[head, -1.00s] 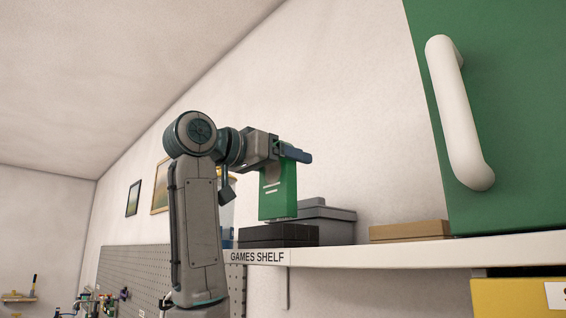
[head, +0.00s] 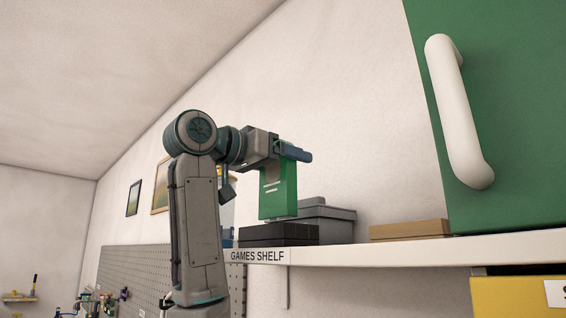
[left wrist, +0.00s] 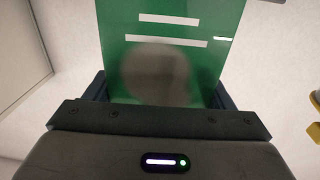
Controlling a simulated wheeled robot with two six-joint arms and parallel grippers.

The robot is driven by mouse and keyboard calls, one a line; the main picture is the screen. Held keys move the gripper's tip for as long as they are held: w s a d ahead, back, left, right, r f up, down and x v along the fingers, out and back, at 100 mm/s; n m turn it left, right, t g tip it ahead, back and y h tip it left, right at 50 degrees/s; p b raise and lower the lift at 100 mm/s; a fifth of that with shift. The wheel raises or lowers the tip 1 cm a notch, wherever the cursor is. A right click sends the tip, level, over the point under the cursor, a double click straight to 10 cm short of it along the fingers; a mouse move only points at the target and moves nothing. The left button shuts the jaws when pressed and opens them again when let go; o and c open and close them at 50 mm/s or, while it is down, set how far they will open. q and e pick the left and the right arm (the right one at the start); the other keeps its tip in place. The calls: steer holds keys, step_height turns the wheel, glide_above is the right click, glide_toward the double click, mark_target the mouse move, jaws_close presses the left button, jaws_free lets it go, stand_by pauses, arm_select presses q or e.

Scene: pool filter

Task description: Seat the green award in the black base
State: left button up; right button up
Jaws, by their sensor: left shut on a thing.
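The green award (head: 278,195) is a flat upright plate with white lines, in the middle of the head view. My left gripper (head: 292,152) is shut on its upper part. In the left wrist view the award (left wrist: 205,70) fills the space between the fingers, with a round dull patch on its face. The black base (head: 278,235) is a low dark block on the shelf. The award's lower end is right above or at the base's top; I cannot tell whether it touches or has entered a slot. My right gripper is not in view.
The white shelf (head: 400,252) labelled GAMES SHELF carries a grey lidded box (head: 335,222) behind the base and a tan box (head: 410,230) to the right. A green cabinet door with a white handle (head: 460,115) stands at right. Free shelf lies between the boxes.

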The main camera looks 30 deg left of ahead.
mark_target(272, 178)
arm_select(q)
steer(key=shift+f+b, duration=0.55)
steer(key=shift+f, duration=0.1)
steer(key=shift+f+b, duration=0.4)
steer(key=shift+f, duration=0.05)
steer(key=shift+f+b, duration=0.35)
steer(key=shift+f, duration=0.1)
steer(key=shift+f+b, duration=0.4)
steer(key=shift+f, duration=0.05)
steer(key=o, duration=1.1)
steer(key=shift+r, duration=0.1)
steer(key=shift+o, duration=1)
steer(key=shift+s, duration=0.1)
